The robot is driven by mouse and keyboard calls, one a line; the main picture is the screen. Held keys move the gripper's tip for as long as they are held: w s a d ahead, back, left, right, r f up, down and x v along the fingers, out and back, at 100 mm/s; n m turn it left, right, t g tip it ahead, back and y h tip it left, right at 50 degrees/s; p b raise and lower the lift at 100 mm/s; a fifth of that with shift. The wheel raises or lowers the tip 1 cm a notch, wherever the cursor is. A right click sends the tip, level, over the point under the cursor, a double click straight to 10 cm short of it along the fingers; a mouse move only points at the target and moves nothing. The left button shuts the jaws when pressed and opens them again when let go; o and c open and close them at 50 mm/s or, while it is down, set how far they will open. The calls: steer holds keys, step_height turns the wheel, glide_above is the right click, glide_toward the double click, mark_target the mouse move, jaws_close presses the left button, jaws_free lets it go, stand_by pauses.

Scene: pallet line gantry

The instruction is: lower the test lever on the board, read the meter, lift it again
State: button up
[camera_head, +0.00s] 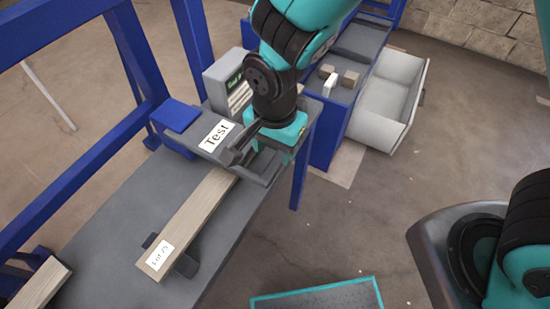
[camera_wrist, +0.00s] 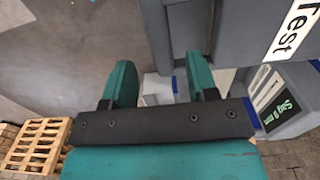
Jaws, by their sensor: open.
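A wooden board (camera_head: 190,220) with a lot label lies on the grey table, its near end on a dark support (camera_head: 185,262). Its far end runs under the grey test fixture (camera_head: 190,139), which carries a "Test" label (camera_head: 217,135). The label also shows in the wrist view (camera_wrist: 292,25). The meter (camera_head: 226,82) stands behind; in the wrist view its screen (camera_wrist: 283,112) reads "Sag 0 mm". My gripper (camera_wrist: 163,80) is open, its teal fingers apart beside the fixture with nothing clearly between them. I cannot clearly pick out the lever; my wrist covers part of the fixture.
Blue gantry posts (camera_head: 185,40) stand at the left. A blue cabinet (camera_head: 328,130) with small blocks on top and an open pale drawer (camera_head: 385,110) is behind my gripper. A second plank (camera_head: 42,284) is at lower left. Pallets (camera_wrist: 38,140) show in the wrist view.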

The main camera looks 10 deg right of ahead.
mark_target(275, 162)
steer(key=shift+f, duration=2.4)
jaws_close()
steer(key=shift+r, duration=0.1)
